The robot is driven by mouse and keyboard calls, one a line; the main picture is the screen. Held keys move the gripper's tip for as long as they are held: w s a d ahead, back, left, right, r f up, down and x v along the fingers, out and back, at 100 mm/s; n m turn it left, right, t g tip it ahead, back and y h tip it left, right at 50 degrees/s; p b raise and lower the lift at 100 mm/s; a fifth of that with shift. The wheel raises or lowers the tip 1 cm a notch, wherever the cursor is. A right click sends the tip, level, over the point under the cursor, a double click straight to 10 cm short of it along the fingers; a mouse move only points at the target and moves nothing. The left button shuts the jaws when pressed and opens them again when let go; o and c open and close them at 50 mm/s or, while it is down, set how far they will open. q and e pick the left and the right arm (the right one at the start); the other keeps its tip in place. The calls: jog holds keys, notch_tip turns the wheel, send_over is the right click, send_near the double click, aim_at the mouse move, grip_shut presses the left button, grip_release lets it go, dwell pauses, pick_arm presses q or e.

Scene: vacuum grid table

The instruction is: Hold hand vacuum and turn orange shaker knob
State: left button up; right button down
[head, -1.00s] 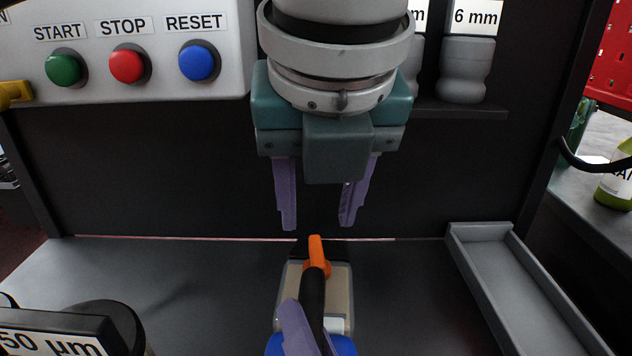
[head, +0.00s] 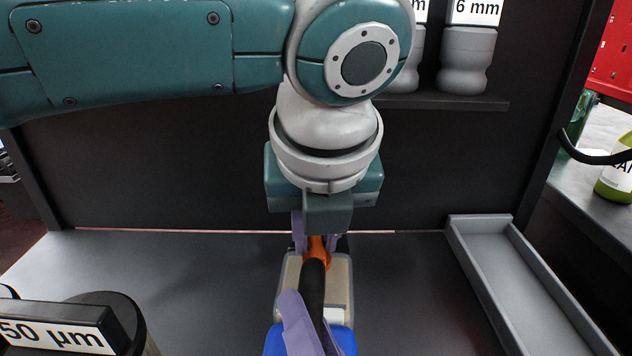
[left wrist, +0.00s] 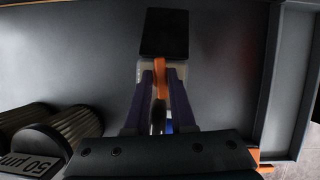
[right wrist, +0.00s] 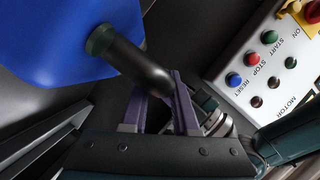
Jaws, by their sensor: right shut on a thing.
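The hand vacuum has a blue body (head: 341,340), a black handle (head: 313,290), a clear bin with beige contents (head: 338,285) and an orange shaker knob (head: 318,250). My right gripper (head: 308,312) is shut on the black handle, which also shows in the right wrist view (right wrist: 140,65). My left gripper (head: 315,240) points down from above, open, with its fingers on either side of the knob. In the left wrist view the knob (left wrist: 160,64) lies between the purple fingertips (left wrist: 158,75). Contact with it is unclear.
A grey tray (head: 457,235) lies at the right. Sieves labelled 50 µm (head: 128,318) stand at the front left. Grey weights (head: 465,60) sit on a back shelf. The button panel (right wrist: 262,75) shows in the right wrist view. Bare table lies left of the vacuum.

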pick_arm(q)
grip_shut()
jog(key=m+h, duration=0.1)
jog(key=m, duration=0.3)
jog(key=shift+a, duration=0.15)
jog(key=shift+w, duration=0.1)
jog(key=shift+o, duration=2.3)
grip_release()
jog(key=shift+h, duration=0.3)
